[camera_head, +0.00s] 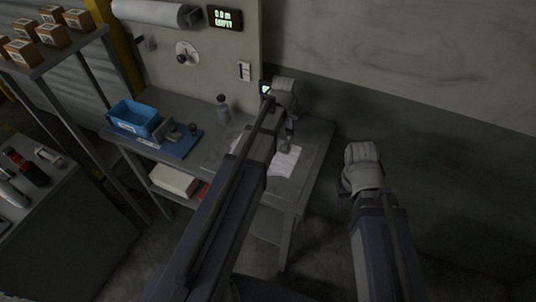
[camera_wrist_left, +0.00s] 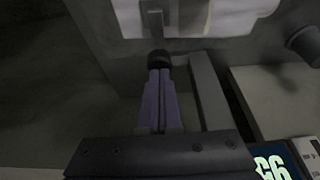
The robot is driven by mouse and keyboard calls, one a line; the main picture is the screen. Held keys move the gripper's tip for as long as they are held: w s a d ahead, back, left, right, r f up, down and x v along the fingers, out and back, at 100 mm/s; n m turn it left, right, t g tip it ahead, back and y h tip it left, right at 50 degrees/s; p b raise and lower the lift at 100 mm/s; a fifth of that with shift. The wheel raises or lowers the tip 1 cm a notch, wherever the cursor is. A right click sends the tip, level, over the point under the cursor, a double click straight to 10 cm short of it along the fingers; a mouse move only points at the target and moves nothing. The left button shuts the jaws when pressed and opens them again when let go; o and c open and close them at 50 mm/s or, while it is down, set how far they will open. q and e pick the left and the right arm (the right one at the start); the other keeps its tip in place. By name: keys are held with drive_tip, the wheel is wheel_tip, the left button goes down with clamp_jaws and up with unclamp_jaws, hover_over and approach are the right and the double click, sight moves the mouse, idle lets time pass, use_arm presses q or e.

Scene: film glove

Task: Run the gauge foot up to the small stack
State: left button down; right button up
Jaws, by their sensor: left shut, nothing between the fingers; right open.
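A small dark gauge display (camera_head: 265,88) with lit marks stands at the back right of the bench; a lit display (camera_wrist_left: 272,168) shows at the lower right of the left wrist view. White sheets (camera_head: 285,161) lie on the bench's right part. My left gripper (camera_head: 289,142) is above the bench by the sheets. In its wrist view the fingers (camera_wrist_left: 158,85) are together and empty, close to a dark round tip (camera_wrist_left: 158,58) under a thin metal post (camera_wrist_left: 154,22). I cannot tell whether they touch. The small stack is not clearly distinguishable. My right gripper (camera_head: 342,200) is open, right of the bench.
The bench (camera_head: 226,145) also carries a blue bin (camera_head: 135,117) on a blue mat and a grey bottle (camera_head: 223,107). A wall panel with a roll (camera_head: 152,12) and a lit sign (camera_head: 225,18) rises behind. A shelf with boxes (camera_head: 52,35) stands left.

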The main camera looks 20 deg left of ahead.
idle(0.4)
use_arm(q)
wheel_tip(320, 180, up, 14)
drive_tip(key=p, duration=1.4)
idle(0.4)
drive_tip(key=s+d+f+m+g+b, duration=0.1)
drive_tip(key=s+d+f+b, duration=0.3)
drive_tip(key=s, duration=0.4)
drive_tip(key=s+d+f+m+g+y+b, duration=0.1)
drive_tip(key=s+d+f+b, duration=0.4)
drive_tip(key=s+f+b, duration=0.2)
drive_tip(key=s+d+f+m+g+b, duration=0.1)
drive_tip(key=s+d+f+b, duration=0.3)
drive_tip(key=s, duration=0.4)
drive_tip(key=shift+s+d+f+g+b, duration=0.1)
drive_tip(key=shift+s+f+g+b, duration=0.2)
drive_tip(key=shift+f, duration=0.4)
drive_tip(key=shift+s+d+f+g+b, duration=0.1)
drive_tip(key=shift+f+g+b, duration=0.2)
drive_tip(key=shift+f+b, duration=0.25)
drive_tip(key=shift+s+f, duration=0.1)
drive_tip(key=shift+s, duration=0.1)
drive_tip(key=shift+y, duration=0.3)
